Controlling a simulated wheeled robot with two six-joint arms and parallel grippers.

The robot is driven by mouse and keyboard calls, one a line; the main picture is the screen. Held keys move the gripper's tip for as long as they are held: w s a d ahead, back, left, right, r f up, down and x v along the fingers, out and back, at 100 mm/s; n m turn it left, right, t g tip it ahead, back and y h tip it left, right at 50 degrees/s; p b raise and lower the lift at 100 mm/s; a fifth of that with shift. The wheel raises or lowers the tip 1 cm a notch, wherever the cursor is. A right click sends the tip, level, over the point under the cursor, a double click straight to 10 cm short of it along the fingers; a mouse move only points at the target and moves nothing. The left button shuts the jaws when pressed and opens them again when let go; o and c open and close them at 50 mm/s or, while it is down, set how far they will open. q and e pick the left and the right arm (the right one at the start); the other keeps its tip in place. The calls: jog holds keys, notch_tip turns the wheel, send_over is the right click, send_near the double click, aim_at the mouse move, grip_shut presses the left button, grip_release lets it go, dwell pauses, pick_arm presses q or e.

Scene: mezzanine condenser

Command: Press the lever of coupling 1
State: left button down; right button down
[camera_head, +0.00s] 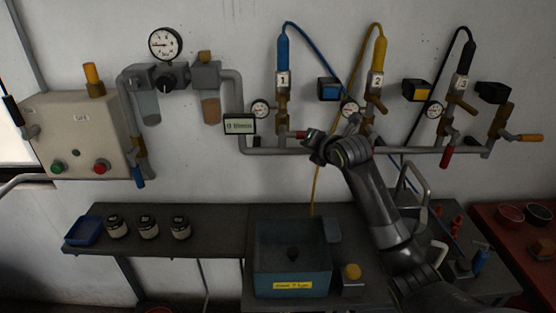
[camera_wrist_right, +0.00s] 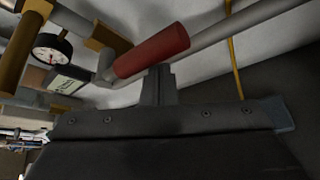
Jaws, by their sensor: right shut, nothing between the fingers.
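Coupling 1 (camera_head: 282,82) is on the wall pipe, with a white tag "1" and a blue hose fitting on top. Below it a red-handled lever (camera_head: 299,134) shows just left of my right gripper (camera_head: 318,146), partly hidden by it. In the right wrist view the red lever (camera_wrist_right: 152,52) runs diagonally above the fingertips. My right gripper (camera_wrist_right: 158,84) is shut and empty, its tips right at the lever's lower edge; I cannot tell whether they touch. My left gripper is not in view.
Coupling 2 (camera_head: 376,82) with a yellow fitting and coupling 3 (camera_head: 461,84) with a black one stand to the right. A small display (camera_head: 240,124) and a gauge (camera_head: 261,108) are close left. A blue-grey bin (camera_head: 291,284) stands below on the bench.

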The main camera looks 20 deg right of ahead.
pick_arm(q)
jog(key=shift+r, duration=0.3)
pick_arm(e)
jog(key=shift+r, duration=0.6)
jog(key=shift+w, duration=0.1)
